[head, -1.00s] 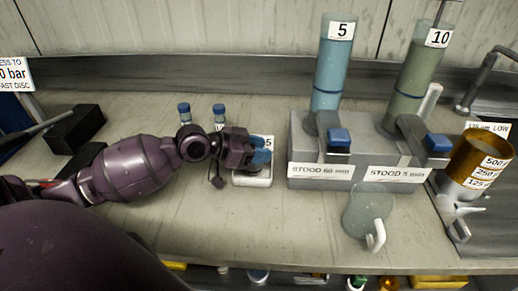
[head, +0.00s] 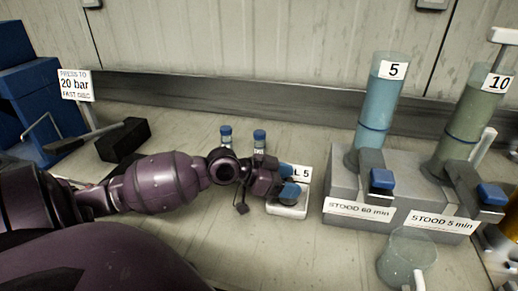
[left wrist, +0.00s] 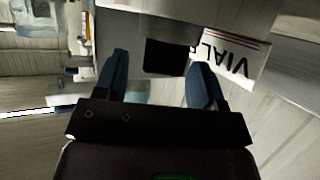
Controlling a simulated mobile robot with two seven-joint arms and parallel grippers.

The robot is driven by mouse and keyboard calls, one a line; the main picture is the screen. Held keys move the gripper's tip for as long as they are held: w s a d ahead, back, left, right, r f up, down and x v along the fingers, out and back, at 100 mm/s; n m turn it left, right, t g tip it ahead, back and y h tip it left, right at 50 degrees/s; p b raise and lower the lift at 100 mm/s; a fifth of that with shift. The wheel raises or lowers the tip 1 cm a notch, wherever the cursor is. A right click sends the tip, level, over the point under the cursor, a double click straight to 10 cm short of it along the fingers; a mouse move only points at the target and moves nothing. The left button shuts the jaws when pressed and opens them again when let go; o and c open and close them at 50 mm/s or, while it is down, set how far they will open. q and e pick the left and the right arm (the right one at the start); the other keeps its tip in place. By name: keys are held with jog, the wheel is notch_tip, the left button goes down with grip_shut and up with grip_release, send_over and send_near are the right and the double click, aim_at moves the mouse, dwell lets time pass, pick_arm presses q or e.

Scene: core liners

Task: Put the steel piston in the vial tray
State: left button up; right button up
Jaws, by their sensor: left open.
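The vial tray (head: 287,211) is a small white tray on the bench, with a label partly readable as "L 5". My left gripper (head: 289,183) is over it, its blue fingers apart. In the left wrist view the open fingers (left wrist: 160,70) point at a grey surface with a dark square patch between them, beside an upside-down "VIAL" label (left wrist: 232,60). I cannot tell whether the fingers touch the tray. I cannot make out the steel piston in either view; the gripper hides part of the tray. My right gripper is not in view.
Two blue-capped vials (head: 226,136) stand behind my left arm. A grey stand (head: 342,188) with tall cylinders marked 5 and 10 is to the right. A clear cup (head: 407,258) stands in front of it. A black block (head: 123,139) and a blue press (head: 25,90) are at left.

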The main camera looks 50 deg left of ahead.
pick_arm(q)
jog(key=v, duration=1)
jog(key=shift+r+p, duration=0.3)
jog(key=shift+p, duration=0.05)
jog(key=shift+w+d, duration=0.1)
